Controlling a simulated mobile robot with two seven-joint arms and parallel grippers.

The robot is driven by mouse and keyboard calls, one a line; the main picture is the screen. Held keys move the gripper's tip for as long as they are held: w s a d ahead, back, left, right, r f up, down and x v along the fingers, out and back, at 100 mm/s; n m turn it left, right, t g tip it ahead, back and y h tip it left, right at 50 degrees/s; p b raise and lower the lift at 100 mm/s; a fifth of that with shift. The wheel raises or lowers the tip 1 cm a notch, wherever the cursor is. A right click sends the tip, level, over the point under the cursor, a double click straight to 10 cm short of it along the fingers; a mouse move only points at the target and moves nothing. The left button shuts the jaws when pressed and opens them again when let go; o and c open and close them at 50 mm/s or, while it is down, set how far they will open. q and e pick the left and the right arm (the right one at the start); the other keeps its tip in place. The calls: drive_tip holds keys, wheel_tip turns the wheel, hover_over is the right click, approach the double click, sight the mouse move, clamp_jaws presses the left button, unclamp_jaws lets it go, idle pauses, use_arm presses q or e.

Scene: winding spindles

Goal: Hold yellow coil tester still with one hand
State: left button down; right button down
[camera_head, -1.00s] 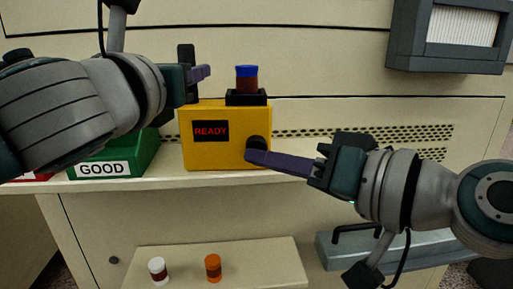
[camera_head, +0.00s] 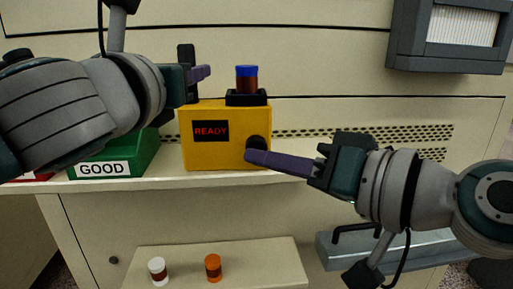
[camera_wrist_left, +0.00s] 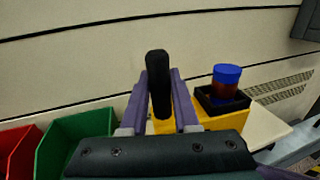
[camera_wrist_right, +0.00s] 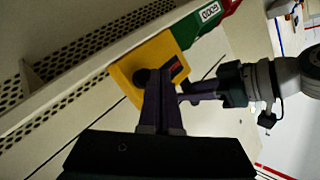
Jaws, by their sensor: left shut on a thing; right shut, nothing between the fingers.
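The yellow coil tester (camera_head: 215,158) stands upright on the shelf, its small screen reading READY. A coil with a blue top (camera_head: 247,78) sits upright in the black socket (camera_head: 246,97) on top of it. My left gripper (camera_head: 200,74) is shut on the black upright handle (camera_wrist_left: 159,85) at the tester's top left. My right gripper (camera_head: 252,157) is shut and empty, its fingertips at the round black knob (camera_head: 257,144) on the tester's front; they look to be touching it. In the right wrist view the fingers cover part of the knob (camera_wrist_right: 142,76).
A green bin (camera_head: 139,155) marked GOOD stands left of the tester, with a red bin (camera_wrist_left: 17,150) beside it. A white-capped spool (camera_head: 158,270) and an orange spool (camera_head: 213,267) stand on a lower ledge (camera_head: 270,256). A grey-framed box (camera_head: 447,62) hangs at upper right.

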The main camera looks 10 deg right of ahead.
use_arm(q)
drive_tip(key=shift+f, duration=0.1)
use_arm(e)
drive_tip(key=shift+w, duration=0.1)
drive_tip(key=shift+w, duration=0.3)
drive_tip(key=shift+w+d, duration=0.1)
drive_tip(key=shift+w, duration=0.4)
idle(0.6)
drive_tip(key=shift+s, duration=0.9)
drive_tip(key=s, duration=0.5)
drive_tip(key=shift+a, duration=0.25)
idle(0.6)
